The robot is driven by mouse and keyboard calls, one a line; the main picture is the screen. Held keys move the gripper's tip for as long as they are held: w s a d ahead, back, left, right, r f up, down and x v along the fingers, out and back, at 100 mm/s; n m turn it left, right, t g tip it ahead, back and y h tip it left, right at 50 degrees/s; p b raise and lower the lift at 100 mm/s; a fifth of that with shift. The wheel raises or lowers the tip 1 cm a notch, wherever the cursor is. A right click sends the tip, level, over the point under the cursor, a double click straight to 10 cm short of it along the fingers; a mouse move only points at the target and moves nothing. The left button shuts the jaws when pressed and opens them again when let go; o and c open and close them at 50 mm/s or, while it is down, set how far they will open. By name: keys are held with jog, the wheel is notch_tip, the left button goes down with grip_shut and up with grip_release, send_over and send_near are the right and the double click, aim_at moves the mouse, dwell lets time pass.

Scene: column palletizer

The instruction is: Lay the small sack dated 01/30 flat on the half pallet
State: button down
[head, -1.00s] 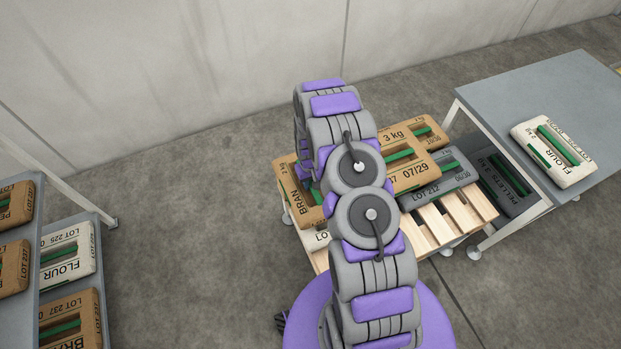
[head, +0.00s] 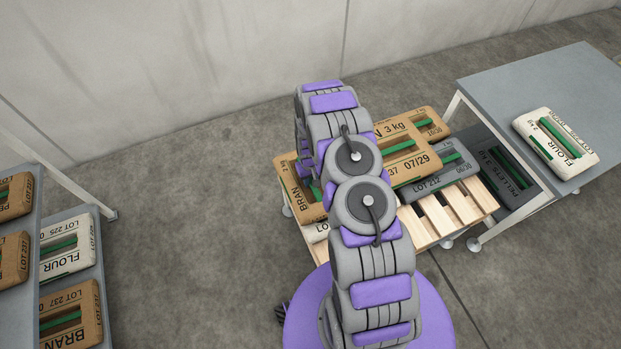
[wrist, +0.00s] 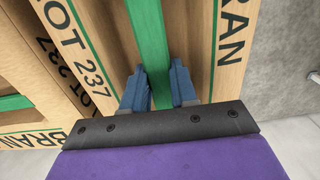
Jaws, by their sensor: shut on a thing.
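My gripper's blue fingers (wrist: 160,88) are closed on the green strap of a brown BRAN sack (wrist: 200,50) marked LOT 237. In the head view this appears to be the brown BRAN sack (head: 300,198) at the pallet's left end. My arm hides its right part and the gripper there. I cannot read its date or tell whether it touches what is below. The half pallet (head: 456,212) shows bare slats at front right. No 01/30 date is legible in any view.
On the pallet, a brown sack dated 07/29 (head: 408,165), a grey LOT 212 sack (head: 440,180) and a white sack (head: 315,233) show. A grey table (head: 520,85) with a FLOUR sack (head: 557,140) stands right, a PELLETS sack (head: 508,182) below it. Shelves with several sacks (head: 68,315) stand left.

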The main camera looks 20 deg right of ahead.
jog(key=shift+f, duration=0.35)
jog(key=c, duration=0.9)
grip_release()
notch_tip(320, 180, up, 26)
jog(key=s+a+p, duration=0.3)
jog(key=s+a+r, duration=0.2)
jog(key=s+r, duration=0.3)
jog(key=r, duration=0.2)
jog(key=s+a+r, duration=0.2)
jog(key=s+r, duration=0.2)
jog(key=r, duration=0.4)
jog(key=shift+g, duration=0.7)
jog(key=s+a+r, duration=0.1)
jog(key=s+r, duration=0.2)
jog(key=s, duration=0.5)
jog(key=s+a+r, duration=0.1)
jog(key=s+r, duration=0.3)
jog(key=s, duration=0.4)
jog(key=s+a+r, duration=0.2)
jog(key=s+r, duration=0.1)
jog(key=s, duration=0.6)
jog(key=shift+r, duration=0.3)
